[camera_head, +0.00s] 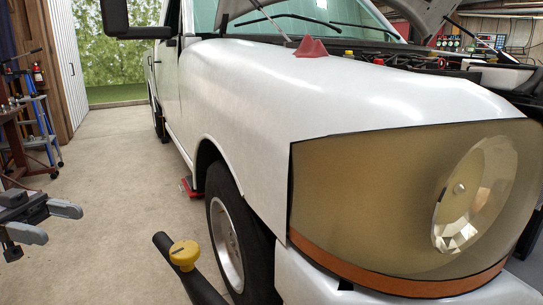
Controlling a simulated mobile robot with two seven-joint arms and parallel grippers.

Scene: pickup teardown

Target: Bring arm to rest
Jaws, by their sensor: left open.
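My left gripper (62,225) is at the left edge of the head view, with its two grey fingers apart and nothing between them. It is over the concrete floor, apart from the truck. Most of the left arm is out of frame. My right gripper does not show. The white pickup truck (240,90) fills the middle and right, with its large headlight (350,190) close in front and its hood (390,8) raised.
A dark tube with a yellow knob (184,254) rises at the bottom, close to the front wheel (225,235). A red object (311,47) sits on the fender near the windshield. A blue step stand (42,125) is at the left. The floor (110,170) between is clear.

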